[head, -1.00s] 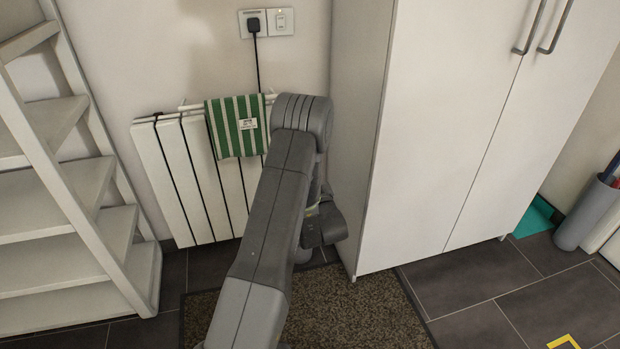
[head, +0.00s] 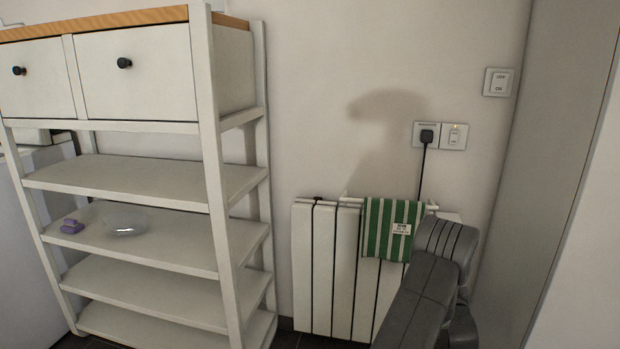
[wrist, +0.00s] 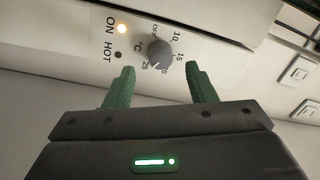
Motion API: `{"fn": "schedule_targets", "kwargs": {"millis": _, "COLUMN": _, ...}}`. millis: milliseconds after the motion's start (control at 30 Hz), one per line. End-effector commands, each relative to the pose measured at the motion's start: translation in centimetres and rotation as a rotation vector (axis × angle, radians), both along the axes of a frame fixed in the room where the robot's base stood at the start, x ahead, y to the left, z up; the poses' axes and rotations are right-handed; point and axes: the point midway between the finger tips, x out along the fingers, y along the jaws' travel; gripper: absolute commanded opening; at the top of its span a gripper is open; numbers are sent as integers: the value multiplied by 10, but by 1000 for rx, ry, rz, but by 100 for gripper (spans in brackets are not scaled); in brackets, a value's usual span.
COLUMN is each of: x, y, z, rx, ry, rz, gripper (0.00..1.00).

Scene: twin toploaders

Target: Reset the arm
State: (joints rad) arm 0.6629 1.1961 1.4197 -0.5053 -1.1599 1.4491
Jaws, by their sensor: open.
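My gripper (wrist: 160,72) shows in the wrist view with its two green fingers apart and nothing between them. A grey dial (wrist: 159,53) with temperature numbers lies just beyond the fingertips, apart from them as far as I can tell. It sits on a white panel (wrist: 75,22) with a lit ON lamp (wrist: 122,29) and a dark HOT lamp (wrist: 118,55). In the head view my arm (head: 425,290) rises at the lower right, in front of the white radiator (head: 312,270); my gripper is hidden there.
A green striped towel (head: 378,228) hangs on the radiator, below a plugged-in socket (head: 427,134). A tall cabinet side (head: 545,150) closes off the right.

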Motion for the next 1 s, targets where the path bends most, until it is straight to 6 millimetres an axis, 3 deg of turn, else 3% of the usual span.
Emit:
{"fn": "schedule_targets", "kwargs": {"millis": 200, "x": 28, "y": -5, "z": 1, "rx": -1, "ry": -1, "rz": 0, "gripper": 51}}
{"fn": "schedule_targets", "kwargs": {"millis": 400, "x": 36, "y": -7, "z": 2, "rx": 0, "ry": 0, "rz": -1, "gripper": 51}}
{"fn": "schedule_targets", "kwargs": {"millis": 767, "x": 33, "y": -7, "z": 3, "rx": -4, "ry": 1, "rz": 0, "gripper": 51}}
{"fn": "schedule_targets", "kwargs": {"millis": 1000, "x": 5, "y": -2, "z": 2, "rx": 2, "ry": 3, "rz": -1, "gripper": 51}}
